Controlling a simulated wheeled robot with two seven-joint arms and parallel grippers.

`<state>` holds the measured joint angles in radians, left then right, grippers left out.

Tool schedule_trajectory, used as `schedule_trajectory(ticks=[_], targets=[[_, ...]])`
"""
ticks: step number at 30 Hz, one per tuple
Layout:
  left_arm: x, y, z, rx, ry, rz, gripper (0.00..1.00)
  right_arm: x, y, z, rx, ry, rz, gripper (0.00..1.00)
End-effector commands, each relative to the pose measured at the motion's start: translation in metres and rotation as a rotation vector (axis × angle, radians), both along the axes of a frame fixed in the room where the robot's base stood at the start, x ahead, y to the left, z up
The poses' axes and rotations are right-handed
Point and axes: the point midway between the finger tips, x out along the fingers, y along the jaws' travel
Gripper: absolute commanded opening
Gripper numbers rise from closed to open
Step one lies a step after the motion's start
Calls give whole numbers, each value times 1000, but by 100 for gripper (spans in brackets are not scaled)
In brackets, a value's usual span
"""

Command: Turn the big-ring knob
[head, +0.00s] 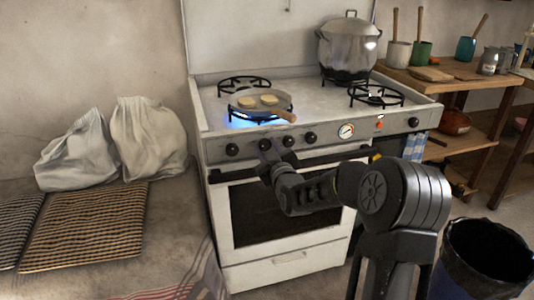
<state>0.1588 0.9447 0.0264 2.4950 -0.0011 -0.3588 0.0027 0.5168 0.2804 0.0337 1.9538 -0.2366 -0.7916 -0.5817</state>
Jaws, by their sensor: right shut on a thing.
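A row of black knobs runs along the front panel of the white stove (220,146). They include a far-left knob (232,150), a knob right of centre (310,137) and a far-right knob (413,122). I cannot tell from markings which is the big-ring knob. My right gripper (268,153) reaches in from the right, low against the panel, and is shut on a knob (265,144) second from the left. Its fingers partly hide that knob. A blue flame burns under a pan (243,104) on the front-left burner. My left gripper is out of view.
A large lidded pot (348,48) stands on the back-right burner; the front-right burner (376,95) is empty. The oven handle (330,157) runs just below the knobs. A dark bin (485,255) stands at lower right. Cloth sacks (150,137) sit on the left counter.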

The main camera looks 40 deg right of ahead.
Motion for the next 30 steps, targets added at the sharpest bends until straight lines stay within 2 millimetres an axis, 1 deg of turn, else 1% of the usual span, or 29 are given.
schedule_trajectory(ticks=[12,13,18,21,30], targets=[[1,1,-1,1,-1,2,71,0,-1,-1,-8,6,-1,0],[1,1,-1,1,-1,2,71,0,-1,-1,-8,6,-1,37],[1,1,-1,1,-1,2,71,0,0,-1,-8,5,-1,51],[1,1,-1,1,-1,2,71,0,0,-1,-8,5,-1,57],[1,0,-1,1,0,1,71,-3,1,0,-8,4,0,57]])
